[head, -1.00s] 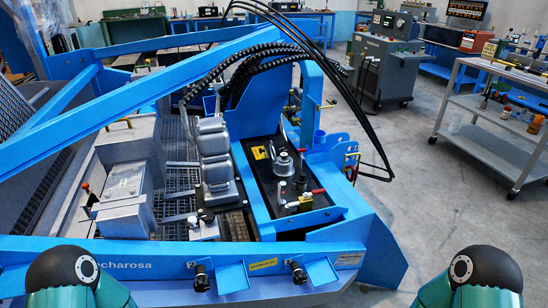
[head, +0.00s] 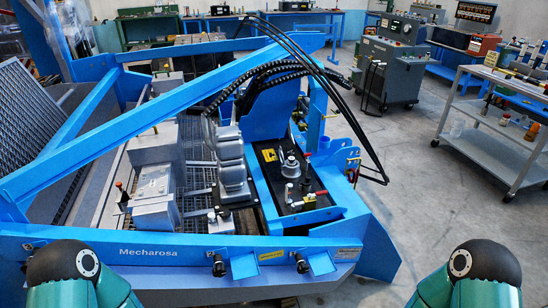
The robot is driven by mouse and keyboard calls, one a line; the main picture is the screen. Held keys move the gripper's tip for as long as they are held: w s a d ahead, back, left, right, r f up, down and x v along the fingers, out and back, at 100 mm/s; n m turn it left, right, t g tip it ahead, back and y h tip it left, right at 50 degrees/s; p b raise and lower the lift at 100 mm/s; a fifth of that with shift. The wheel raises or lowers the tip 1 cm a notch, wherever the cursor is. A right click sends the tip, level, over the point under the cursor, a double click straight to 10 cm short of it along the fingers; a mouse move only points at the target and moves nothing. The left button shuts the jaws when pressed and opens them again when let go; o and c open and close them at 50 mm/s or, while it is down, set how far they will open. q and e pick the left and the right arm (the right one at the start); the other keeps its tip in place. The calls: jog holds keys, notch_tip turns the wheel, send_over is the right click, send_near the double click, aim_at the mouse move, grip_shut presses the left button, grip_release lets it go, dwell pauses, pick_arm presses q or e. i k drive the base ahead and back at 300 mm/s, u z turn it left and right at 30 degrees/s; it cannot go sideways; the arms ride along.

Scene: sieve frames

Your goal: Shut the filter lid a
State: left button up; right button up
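A blue machine (head: 130,243) marked "Mecharosa" fills the left and middle of the head view. On a black plate in its right bay stands a round grey metal part with a knob on top (head: 290,165); I cannot tell whether this is filter lid a, or whether it is open or shut. My two arms show only as dark and teal links at the bottom left and bottom right corners. Neither gripper is in view.
Black hoses (head: 345,110) arch over the machine's right side. A blue beam (head: 150,135) crosses above its left part. A grey trolley (head: 497,152) stands at the right. The grey floor (head: 425,170) between is clear.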

aim_at(280, 150)
jog(key=z, duration=0.05)
jog(key=k, duration=0.35)
jog(key=z, duration=0.65)
jog(key=i, duration=1.6)
jog(key=u, duration=0.35)
